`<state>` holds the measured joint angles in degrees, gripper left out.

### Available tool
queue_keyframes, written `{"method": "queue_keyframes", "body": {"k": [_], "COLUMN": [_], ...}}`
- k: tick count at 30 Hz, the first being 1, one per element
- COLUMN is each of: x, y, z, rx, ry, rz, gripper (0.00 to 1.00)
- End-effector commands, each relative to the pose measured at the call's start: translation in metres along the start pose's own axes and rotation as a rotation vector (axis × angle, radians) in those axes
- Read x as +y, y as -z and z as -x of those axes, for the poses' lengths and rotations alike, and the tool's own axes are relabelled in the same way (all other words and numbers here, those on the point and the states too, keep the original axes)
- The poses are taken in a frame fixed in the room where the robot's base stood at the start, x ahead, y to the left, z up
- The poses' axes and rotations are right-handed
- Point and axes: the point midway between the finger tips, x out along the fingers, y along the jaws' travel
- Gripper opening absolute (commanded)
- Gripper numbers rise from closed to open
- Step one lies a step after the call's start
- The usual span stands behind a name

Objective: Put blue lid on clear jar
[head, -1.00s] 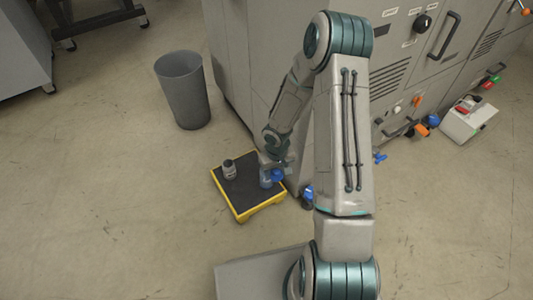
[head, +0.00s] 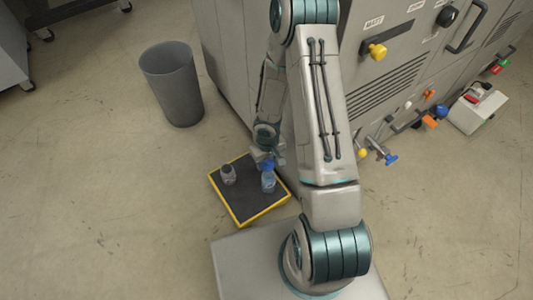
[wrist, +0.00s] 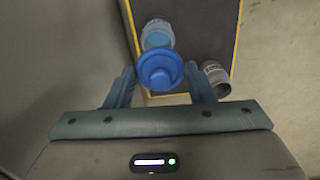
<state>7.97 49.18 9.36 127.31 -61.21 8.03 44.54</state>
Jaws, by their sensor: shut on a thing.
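The blue lid (wrist: 160,70) is between the fingers of my gripper (wrist: 160,76), which is shut on it. It also shows in the head view (head: 267,165), just above the clear jar (head: 268,184) in the picture. The clear jar, bluish and see-through, stands on the black platform with yellow edges (head: 237,208). In the wrist view the clear jar (wrist: 158,38) shows beyond the lid, partly hidden by it. I cannot tell whether lid and jar touch.
A grey jar (head: 228,174) stands on the platform left of the clear jar; it also shows in the wrist view (wrist: 216,80). A grey bin (head: 172,84) stands behind the platform. The grey machine (head: 235,60) rises behind my arm. Open floor lies left of the platform.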

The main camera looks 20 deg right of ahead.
Motion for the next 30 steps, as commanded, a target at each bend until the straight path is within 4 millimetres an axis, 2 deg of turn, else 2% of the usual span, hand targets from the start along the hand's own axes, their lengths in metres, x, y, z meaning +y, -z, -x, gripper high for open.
{"method": "queue_keyframes", "body": {"k": [8, 21, 30], "x": [0.005, 0.003, 0.003], "y": [-0.001, -0.001, -0.001], "z": [-0.018, -0.059, -0.063], "rx": [0.0, 0.0, 0.0], "ry": [0.0, 0.0, 0.0], "rz": [-0.012, -0.007, -0.007], "gripper": [0.27, 0.27, 0.27]}}
